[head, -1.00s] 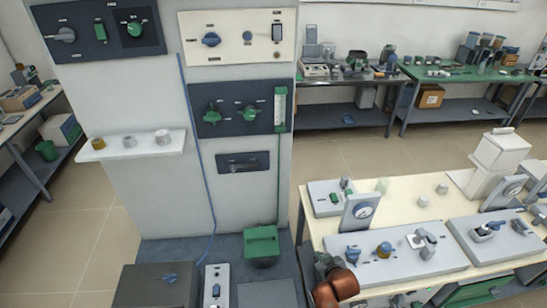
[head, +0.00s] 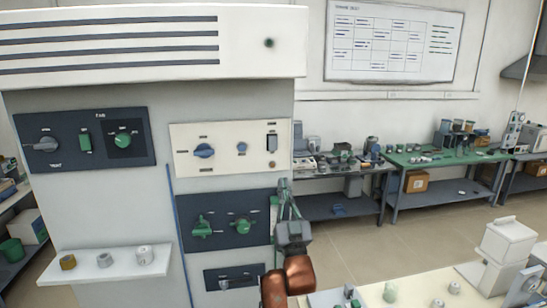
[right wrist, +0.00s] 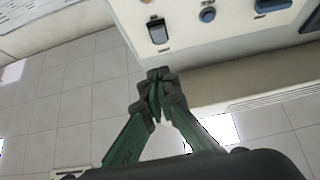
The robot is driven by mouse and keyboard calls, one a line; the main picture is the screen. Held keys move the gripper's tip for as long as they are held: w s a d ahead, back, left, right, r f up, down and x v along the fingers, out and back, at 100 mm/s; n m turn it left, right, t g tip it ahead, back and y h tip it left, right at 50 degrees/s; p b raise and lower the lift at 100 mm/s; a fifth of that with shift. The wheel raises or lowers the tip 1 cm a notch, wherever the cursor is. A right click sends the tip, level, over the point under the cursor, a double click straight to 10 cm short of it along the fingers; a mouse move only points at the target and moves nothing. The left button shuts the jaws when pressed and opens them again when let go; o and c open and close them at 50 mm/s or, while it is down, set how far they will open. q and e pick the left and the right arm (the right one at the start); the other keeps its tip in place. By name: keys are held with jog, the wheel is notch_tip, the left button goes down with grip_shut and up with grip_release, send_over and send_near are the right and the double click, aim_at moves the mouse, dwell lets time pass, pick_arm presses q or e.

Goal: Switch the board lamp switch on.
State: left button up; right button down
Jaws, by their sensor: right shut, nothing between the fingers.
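A cream panel (head: 186,166) on the front of the white cabinet holds a blue knob (head: 204,150), a small blue button (head: 241,147) and a dark rocker switch (head: 271,142) at its right end. The rocker looks like the lamp switch, but its label is too small to read. It also shows in the right wrist view (right wrist: 157,31). My right gripper (head: 284,184) is shut and empty. Its fingertips (right wrist: 157,74) are below the rocker in the head view, near the cabinet's right edge, apart from the rocker. My left gripper is not in view.
A fan panel (head: 64,156) is at left. A small shelf (head: 90,272) with several knobs juts out at lower left. Open floor lies right of the cabinet.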

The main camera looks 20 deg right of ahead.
jog(key=p, duration=0.3)
send_near(273, 146)
notch_tip(273, 146, up, 4)
jog(key=w, duration=0.1)
jog(key=w+d+p, duration=0.1)
jog(key=w, duration=0.1)
jog(key=shift+w+r, duration=0.1)
jog(key=shift+w, duration=0.05)
jog(key=shift+w+d+p, duration=0.15)
jog(key=shift+w+p, duration=0.2)
jog(key=shift+w, duration=0.15)
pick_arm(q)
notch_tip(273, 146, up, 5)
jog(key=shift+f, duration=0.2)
pick_arm(e)
jog(key=shift+w+f, duration=0.1)
jog(key=shift+f, duration=0.1)
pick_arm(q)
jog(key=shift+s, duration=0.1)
